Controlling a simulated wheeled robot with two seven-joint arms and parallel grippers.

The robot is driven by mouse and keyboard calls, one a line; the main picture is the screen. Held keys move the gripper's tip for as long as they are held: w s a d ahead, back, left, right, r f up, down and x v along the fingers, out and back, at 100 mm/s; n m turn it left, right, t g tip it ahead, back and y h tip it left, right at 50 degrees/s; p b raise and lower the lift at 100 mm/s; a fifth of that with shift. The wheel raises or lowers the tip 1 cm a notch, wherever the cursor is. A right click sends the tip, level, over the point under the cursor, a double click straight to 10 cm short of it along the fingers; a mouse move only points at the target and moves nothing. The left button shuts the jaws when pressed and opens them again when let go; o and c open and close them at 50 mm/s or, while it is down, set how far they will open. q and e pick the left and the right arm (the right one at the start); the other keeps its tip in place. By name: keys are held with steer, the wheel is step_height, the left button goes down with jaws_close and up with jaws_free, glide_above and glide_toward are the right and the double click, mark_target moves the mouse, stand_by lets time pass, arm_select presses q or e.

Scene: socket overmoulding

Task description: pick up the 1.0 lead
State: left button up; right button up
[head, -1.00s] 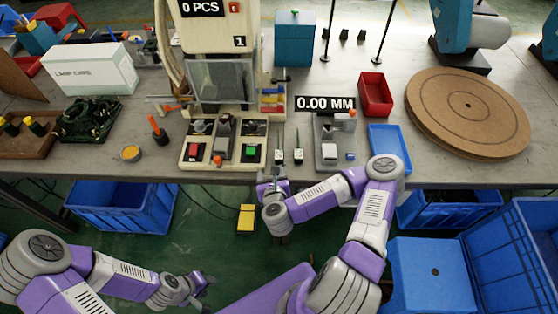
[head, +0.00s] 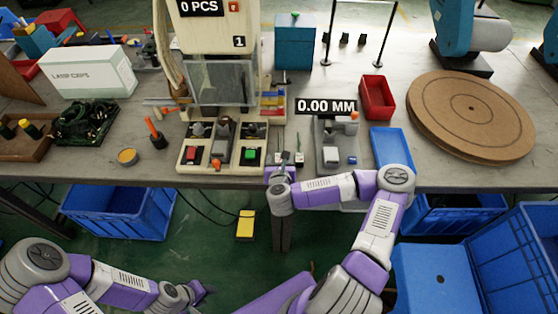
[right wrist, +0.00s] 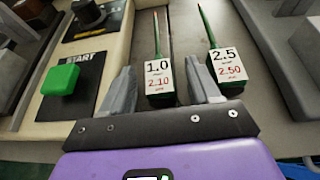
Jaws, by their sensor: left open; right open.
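The 1.0 lead (right wrist: 161,84) lies on the table with its tag reading "1.0" and 2.10 and its thin green end pointing away. The 2.5 lead (right wrist: 229,66) lies beside it on the right. My right gripper (right wrist: 163,70) is open, with one finger on each side of the 1.0 tag; its right finger is in the gap between the two leads. In the head view the right gripper (head: 280,172) is at the table's front edge and partly hides the leads. My left gripper (head: 202,291) is low at the left, away from the table, and open.
The press fixture with its green START button (right wrist: 62,80) stands close left of the leads. A grey measuring device (head: 327,152) under the "0.00 MM" display is to their right. A blue tray (head: 388,145) and a red bin (head: 377,97) lie further right.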

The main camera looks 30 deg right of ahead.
steer(key=shift+c, duration=0.3)
steer(key=c, duration=1)
